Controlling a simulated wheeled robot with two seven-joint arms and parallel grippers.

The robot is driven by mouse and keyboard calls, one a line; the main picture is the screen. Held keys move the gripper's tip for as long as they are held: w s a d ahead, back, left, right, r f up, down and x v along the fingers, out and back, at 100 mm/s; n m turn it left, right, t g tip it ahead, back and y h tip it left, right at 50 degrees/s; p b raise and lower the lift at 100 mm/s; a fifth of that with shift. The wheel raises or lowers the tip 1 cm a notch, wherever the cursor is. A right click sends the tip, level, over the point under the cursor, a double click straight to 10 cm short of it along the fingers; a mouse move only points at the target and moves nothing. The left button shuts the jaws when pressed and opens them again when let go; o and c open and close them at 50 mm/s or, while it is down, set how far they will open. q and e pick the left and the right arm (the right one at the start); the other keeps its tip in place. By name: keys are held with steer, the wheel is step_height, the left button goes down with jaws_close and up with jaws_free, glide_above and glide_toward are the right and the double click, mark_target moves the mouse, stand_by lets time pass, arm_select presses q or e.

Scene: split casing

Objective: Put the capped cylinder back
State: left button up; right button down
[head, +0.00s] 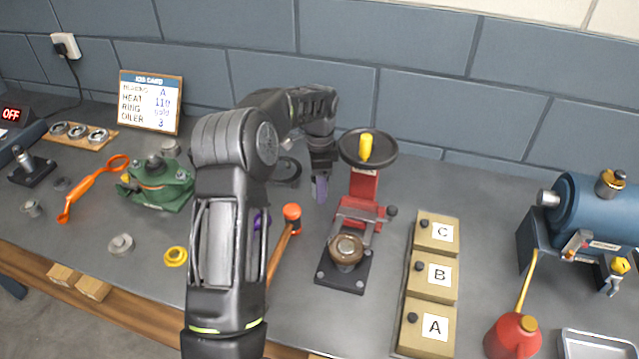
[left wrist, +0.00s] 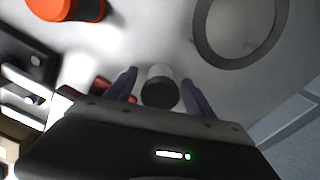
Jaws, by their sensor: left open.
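A short capped cylinder (left wrist: 160,86), pale-bodied with a dark end, shows in the left wrist view between the two purple fingers of my left gripper (left wrist: 160,92). The fingers are spread, one on each side of it; I cannot tell whether either touches it. In the head view my left gripper (head: 320,188) points down over the bench, left of the red press (head: 364,185). The cylinder cannot be made out there, seemingly hidden by the gripper. My right gripper is not in view.
A dark ring (head: 286,171) lies just left of the gripper, and an orange-headed hammer (head: 292,213) lies in front. Lettered boxes (head: 431,282) stand to the right of the press. A green casing (head: 160,186) sits left of my arm.

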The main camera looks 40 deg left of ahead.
arm_select(q)
steer(key=shift+r, duration=0.1)
step_height(320, 180, up, 12)
steer(key=shift+r+p, duration=0.1)
steer(key=shift+p, duration=0.2)
stand_by(1.0)
